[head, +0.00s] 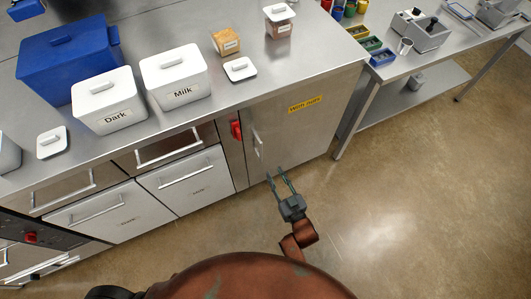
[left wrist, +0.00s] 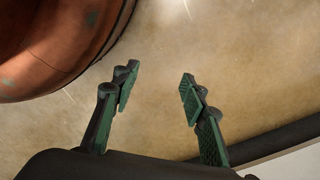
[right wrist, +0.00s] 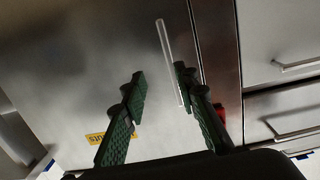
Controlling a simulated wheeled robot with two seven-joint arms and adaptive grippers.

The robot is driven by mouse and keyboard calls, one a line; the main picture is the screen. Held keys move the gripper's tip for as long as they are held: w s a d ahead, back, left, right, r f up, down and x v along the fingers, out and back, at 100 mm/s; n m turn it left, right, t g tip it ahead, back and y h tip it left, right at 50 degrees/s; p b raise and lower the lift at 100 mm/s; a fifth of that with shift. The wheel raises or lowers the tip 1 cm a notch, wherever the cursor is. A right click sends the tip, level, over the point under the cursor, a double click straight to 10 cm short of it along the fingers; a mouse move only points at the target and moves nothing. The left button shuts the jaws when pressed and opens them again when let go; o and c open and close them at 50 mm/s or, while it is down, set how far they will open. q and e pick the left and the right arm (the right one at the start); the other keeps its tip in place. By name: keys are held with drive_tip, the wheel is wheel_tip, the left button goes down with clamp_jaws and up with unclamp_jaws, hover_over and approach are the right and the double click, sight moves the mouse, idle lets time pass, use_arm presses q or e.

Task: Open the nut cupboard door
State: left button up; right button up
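The nut cupboard door (head: 300,130) is a steel panel under the counter with a yellow label (head: 305,104); it looks shut. Its upright bar handle (head: 258,143) is near the door's left edge. My right gripper (head: 276,174) is open and empty, just below and right of the handle. In the right wrist view my right gripper (right wrist: 160,80) has its fingers spread, and the handle (right wrist: 171,62) appears between them, nearer the right finger; contact cannot be told. My left gripper (left wrist: 158,80) is open and empty over bare floor in the left wrist view.
A red fixture (head: 236,130) sits left of the handle, beside steel drawers (head: 188,180). White Dark (head: 108,100) and Milk (head: 175,77) tubs and a blue box (head: 68,60) stand on the counter. The floor (head: 400,190) right of the door is clear.

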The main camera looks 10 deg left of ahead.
sight(262, 152)
drive_tip(key=shift+y, duration=0.5)
drive_tip(key=w+a+r+b, duration=0.1)
drive_tip(key=w+a, duration=0.1)
drive_tip(key=w+a+r+b, duration=0.1)
drive_tip(key=w+a, duration=0.1)
drive_tip(key=w+a+r+b, duration=0.1)
drive_tip(key=w+a, duration=0.1)
use_arm(q)
drive_tip(key=w+d+r, duration=0.2)
drive_tip(key=w+r, duration=0.1)
drive_tip(key=r, duration=0.6)
drive_tip(key=shift+w+d, duration=0.15)
drive_tip(key=shift+w, duration=0.25)
use_arm(e)
drive_tip(key=shift+w+a+r, duration=0.1)
drive_tip(key=shift+w+a, duration=0.15)
drive_tip(key=shift+w, duration=0.15)
clamp_jaws()
